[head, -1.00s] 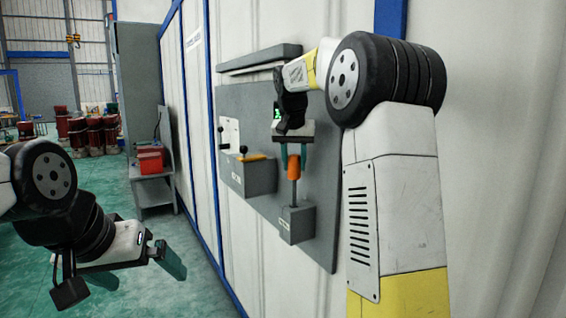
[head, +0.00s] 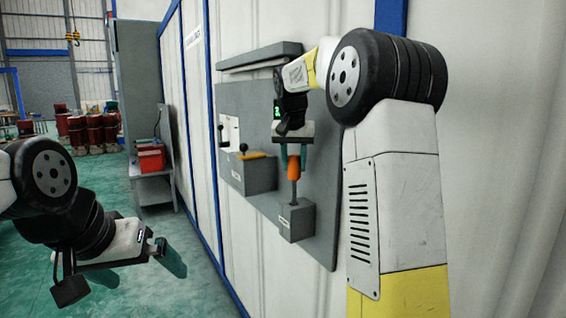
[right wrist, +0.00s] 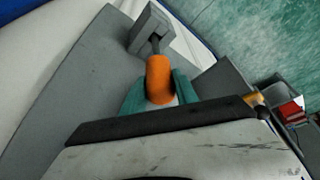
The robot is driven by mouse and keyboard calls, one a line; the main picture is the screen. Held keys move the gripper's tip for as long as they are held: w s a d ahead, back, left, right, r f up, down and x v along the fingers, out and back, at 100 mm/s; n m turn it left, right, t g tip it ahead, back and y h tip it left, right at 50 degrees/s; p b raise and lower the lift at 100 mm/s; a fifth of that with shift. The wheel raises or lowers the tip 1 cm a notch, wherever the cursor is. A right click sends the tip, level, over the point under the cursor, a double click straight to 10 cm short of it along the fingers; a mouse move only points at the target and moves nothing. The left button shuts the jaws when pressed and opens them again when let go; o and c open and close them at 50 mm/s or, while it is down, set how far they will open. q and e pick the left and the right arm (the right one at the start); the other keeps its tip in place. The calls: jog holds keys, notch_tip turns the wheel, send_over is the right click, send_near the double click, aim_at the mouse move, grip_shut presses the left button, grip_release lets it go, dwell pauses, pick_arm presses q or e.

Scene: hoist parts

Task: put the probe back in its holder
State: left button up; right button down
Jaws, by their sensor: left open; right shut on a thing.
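The probe has an orange handle (head: 294,168) and a thin grey shaft below it. My right gripper (head: 293,160) is shut on the handle from above, with a teal finger on each side. In the right wrist view the orange handle (right wrist: 159,80) sits between both fingers. The holder is a grey box (head: 297,222) on the wall panel, below the probe. The shaft runs down to the box's top; its lower end is hidden, so I cannot tell how deep it sits. The holder (right wrist: 148,22) also shows in the right wrist view. My left gripper (head: 138,266) is open and empty at lower left.
The grey panel (head: 262,120) hangs on the white wall. A second grey box (head: 255,178) with a yellow item and a small black-knobbed lever stands left of the holder. A red box (head: 150,158) rests on a grey stand further back.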

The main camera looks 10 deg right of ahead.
aim_at(294, 180)
jog(key=shift+f, duration=3.25)
jog(key=c, duration=0.9)
grip_release()
jog(key=shift+o, duration=0.2)
jog(key=v, duration=0.7)
jog(key=shift+s+r, duration=0.1)
jog(key=s+a+f+n+t+y, duration=0.1)
jog(key=s+f, duration=0.3)
jog(key=s, duration=1.1)
jog(key=s+a+f+n+t+y, duration=0.1)
jog(key=s+a+f+n+y, duration=0.1)
jog(key=s, duration=1.3)
notch_tip(294, 180, down, 2)
jog(key=shift+a+f+n+y, duration=0.25)
jog(key=shift+a+n, duration=0.2)
jog(key=shift+n, duration=0.25)
